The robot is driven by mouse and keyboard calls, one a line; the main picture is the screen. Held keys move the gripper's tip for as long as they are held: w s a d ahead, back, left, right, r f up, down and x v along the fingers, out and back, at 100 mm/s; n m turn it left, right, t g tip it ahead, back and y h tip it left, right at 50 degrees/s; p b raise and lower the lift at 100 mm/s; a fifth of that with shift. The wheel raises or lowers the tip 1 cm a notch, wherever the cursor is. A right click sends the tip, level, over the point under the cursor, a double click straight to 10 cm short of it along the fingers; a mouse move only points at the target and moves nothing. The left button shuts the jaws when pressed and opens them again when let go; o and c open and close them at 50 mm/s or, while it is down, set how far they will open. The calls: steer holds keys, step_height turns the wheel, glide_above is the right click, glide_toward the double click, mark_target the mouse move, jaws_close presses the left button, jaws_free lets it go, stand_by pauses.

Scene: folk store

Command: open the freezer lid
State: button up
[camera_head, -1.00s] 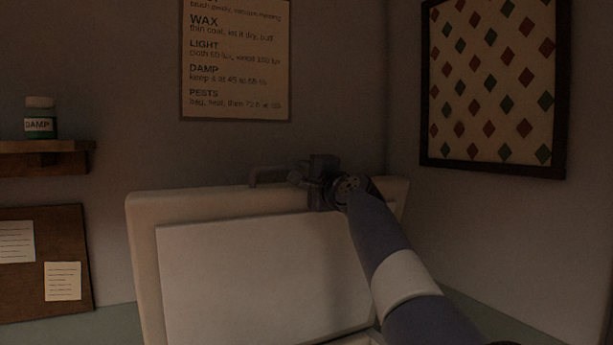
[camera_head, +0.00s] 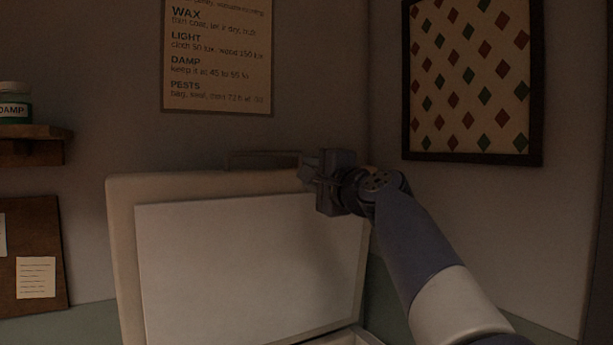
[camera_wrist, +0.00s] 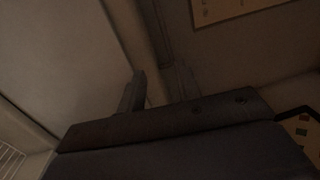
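The freezer lid (camera_head: 125,230) is raised and stands steeply tilted back, with its pale inner panel (camera_head: 240,270) facing me. Its bar handle (camera_head: 262,156) shows dimly above the top edge. My gripper (camera_head: 308,172) is at the lid's upper right, near the right end of the handle. In the wrist view the two fingers of my gripper (camera_wrist: 157,80) stand apart with a gap between them, close to the lid's edge (camera_wrist: 130,35). Whether they touch the lid is unclear. A bit of the freezer's rim (camera_head: 352,338) shows at the bottom.
A wall poster (camera_head: 217,90) hangs behind the lid, and a framed diamond pattern (camera_head: 472,80) hangs on the right wall. A shelf (camera_head: 35,143) with a labelled jar (camera_head: 12,108) and a notice board (camera_head: 45,230) are at the left. The room is dim.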

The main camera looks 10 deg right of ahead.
stand_by(0.3)
steer(key=p+x, duration=0.4)
steer(key=x, duration=0.7)
steer(key=shift+p, duration=0.4)
